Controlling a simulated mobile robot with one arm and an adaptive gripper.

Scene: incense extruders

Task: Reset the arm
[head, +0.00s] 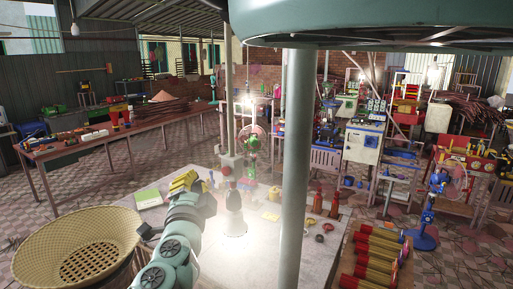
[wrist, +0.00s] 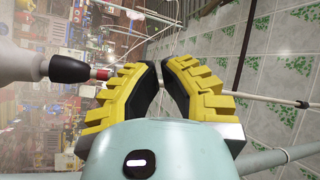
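My gripper (head: 185,181) shows in the head view with yellow fingers, at the end of my pale teal arm. It is above the near left part of a light-topped table. In the wrist view my gripper (wrist: 161,66) points away from the camera. Its two yellow fingers with black pads lean towards each other, with a narrow gap between the tips. Nothing is held between them.
A woven basket (head: 75,248) is at lower left. A grey post (head: 294,160) stands right. Red-brown rolls (head: 375,255) lie lower right.

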